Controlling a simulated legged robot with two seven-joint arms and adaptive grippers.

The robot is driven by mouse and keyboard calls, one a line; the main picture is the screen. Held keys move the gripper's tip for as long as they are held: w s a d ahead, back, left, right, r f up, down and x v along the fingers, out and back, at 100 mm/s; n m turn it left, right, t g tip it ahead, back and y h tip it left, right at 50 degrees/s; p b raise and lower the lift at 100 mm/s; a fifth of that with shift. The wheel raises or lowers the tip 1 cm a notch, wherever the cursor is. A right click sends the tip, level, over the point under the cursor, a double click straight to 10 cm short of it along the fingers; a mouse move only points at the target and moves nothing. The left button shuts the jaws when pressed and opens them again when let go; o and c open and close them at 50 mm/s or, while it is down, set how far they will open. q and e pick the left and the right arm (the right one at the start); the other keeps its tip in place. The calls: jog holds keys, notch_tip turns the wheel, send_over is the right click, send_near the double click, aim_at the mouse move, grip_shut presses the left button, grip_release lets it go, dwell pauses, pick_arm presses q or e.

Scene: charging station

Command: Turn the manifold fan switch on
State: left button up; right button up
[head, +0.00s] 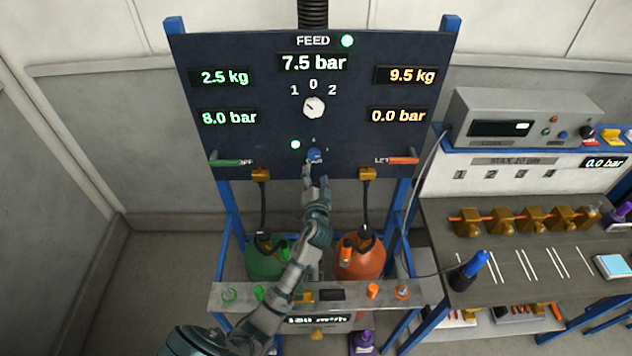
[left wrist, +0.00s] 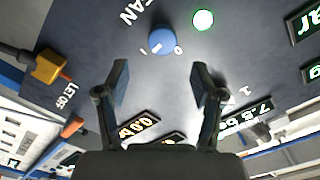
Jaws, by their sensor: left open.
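The fan switch is a small round blue knob (head: 314,155) low in the middle of the dark panel (head: 260,100). In the left wrist view the knob (left wrist: 162,40) sits by the word FAN, with small white marks beside it. Its pointer direction is hard to make out. A lit green lamp (head: 295,144) is next to it, also seen in the left wrist view (left wrist: 203,20). My left gripper (head: 314,180) is just below the knob in the head view. In the left wrist view its open, empty fingers (left wrist: 160,74) stand apart, with the knob beyond their tips. My right gripper is not seen.
A white selector (head: 314,107) marked 1 0 2 is above the knob. Green (head: 227,162) and orange (head: 403,160) handles flank the panel's lower part. Green (head: 266,262) and orange (head: 360,262) cylinders stand below. A workbench (head: 520,250) is at right.

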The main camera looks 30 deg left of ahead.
pick_arm(q)
jog(key=shift+v, duration=1.5)
